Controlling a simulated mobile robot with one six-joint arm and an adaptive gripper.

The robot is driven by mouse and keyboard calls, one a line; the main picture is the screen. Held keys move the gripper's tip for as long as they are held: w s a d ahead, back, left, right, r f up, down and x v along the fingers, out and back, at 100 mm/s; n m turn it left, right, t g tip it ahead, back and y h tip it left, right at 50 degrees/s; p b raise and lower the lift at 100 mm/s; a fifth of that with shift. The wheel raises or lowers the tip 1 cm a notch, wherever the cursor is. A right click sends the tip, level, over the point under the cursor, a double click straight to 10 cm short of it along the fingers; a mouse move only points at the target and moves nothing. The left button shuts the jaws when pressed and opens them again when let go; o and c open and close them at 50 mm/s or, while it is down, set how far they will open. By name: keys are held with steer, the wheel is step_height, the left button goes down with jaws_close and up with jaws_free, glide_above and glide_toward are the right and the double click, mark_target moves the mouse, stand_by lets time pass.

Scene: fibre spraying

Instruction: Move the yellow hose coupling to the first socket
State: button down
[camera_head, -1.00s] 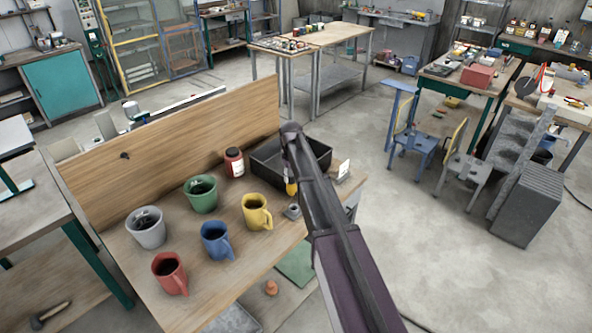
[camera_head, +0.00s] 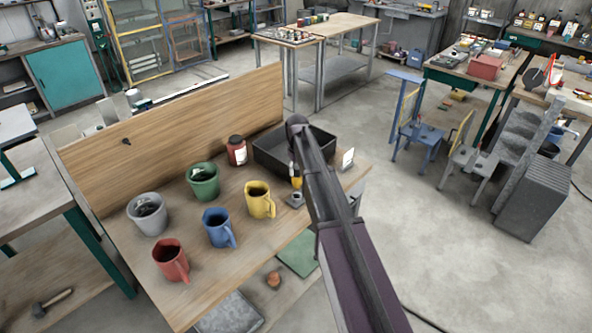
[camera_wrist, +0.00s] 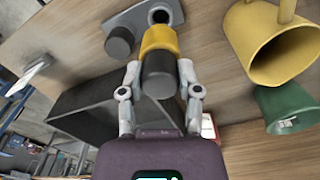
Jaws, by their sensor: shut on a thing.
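The yellow hose coupling (camera_wrist: 160,40), yellow with a dark end, is between the fingers of my gripper (camera_wrist: 158,78) in the wrist view. My gripper is shut on it. In the head view, the coupling (camera_head: 297,183) shows as a small yellow piece below my arm. A grey socket plate (camera_wrist: 118,20) lies just beyond the coupling, with a dark grey round cylinder (camera_wrist: 120,42) beside the coupling. In the head view, the plate (camera_head: 295,201) sits on the wooden table, close under the coupling. Whether they touch, and which socket is beneath, I cannot tell.
A black open box (camera_head: 268,160) stands behind the coupling, with a red jar (camera_head: 236,150) to its left. A yellow mug (camera_head: 260,201) is close on the left, with several other mugs further left. A white card (camera_head: 347,160) stands at right. A wooden board (camera_head: 180,120) backs the table.

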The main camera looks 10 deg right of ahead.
mark_target(297, 181)
steer(key=shift+f+b, duration=1.2)
steer(key=shift+f, duration=0.35)
steer(key=shift+f+b, duration=1.65)
steer(key=shift+b, duration=0.05)
stand_by(0.8)
steer(key=shift+c, duration=1.1)
jaws_free()
steer(key=shift+r, duration=0.2)
step_height(297, 181, up, 9)
steer(key=p, duration=0.9)
steer(key=shift+f, duration=0.15)
steer(key=shift+s, duration=0.1)
steer(key=s+f+m+b, duration=0.1)
steer(key=s+f+b, duration=0.1)
steer(key=s, duration=1.2)
steer(key=s+f+m+b, duration=0.2)
steer(key=s, duration=1.3)
steer(key=shift+d+f, duration=0.15)
steer(key=shift+d, duration=0.2)
